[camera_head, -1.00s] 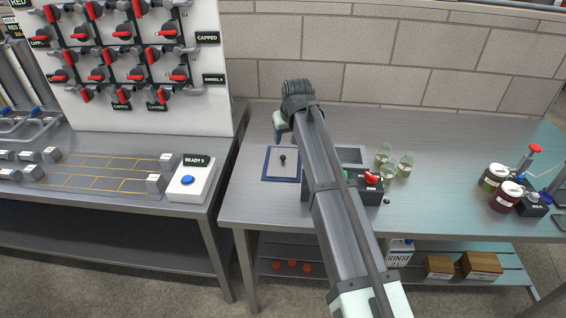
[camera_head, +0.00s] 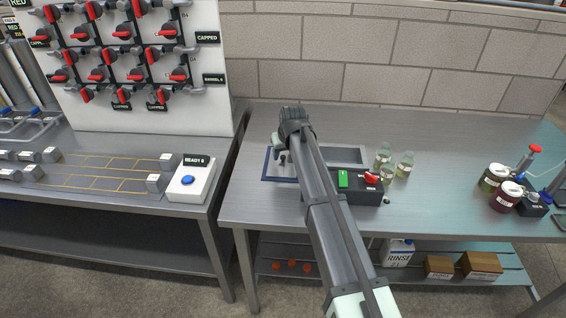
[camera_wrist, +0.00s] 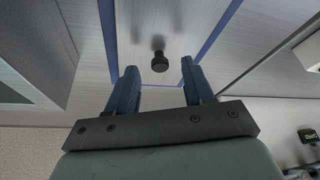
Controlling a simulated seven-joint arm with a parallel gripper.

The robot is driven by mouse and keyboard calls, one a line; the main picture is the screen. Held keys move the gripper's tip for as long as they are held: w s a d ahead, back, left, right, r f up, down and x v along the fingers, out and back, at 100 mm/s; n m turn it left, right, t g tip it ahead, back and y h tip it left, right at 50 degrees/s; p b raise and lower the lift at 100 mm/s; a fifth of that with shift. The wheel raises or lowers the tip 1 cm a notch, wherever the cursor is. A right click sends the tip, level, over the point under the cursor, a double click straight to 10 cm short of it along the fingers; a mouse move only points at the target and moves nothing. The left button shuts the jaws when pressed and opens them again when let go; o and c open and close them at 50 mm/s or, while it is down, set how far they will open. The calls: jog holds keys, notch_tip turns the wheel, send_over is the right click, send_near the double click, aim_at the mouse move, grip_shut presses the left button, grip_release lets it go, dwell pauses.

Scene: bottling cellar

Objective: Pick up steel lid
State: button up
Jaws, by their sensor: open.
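The steel lid (camera_wrist: 135,25) is a flat grey plate with a short black knob (camera_wrist: 160,62) standing on it. In the head view the lid (camera_head: 272,168) lies on the left of the right-hand bench, inside a blue border (camera_head: 266,160), with part of it hidden by my arm. My gripper (camera_wrist: 159,68) is open and empty. In the wrist view its two blue fingers stand on either side of the knob's line, with a gap to it on both sides. Whether the fingertips are level with the knob is unclear. In the head view the fingers are mostly hidden.
A grey basin (camera_head: 345,155) lies right of the lid. A black box (camera_head: 362,190) with a green switch and red knob is close to my forearm. Jars (camera_head: 508,196) stand far right. The bench between is clear.

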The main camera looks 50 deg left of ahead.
jog(key=shift+x, duration=1)
jog(key=shift+r, duration=0.1)
jog(key=shift+c, duration=0.3)
grip_shut()
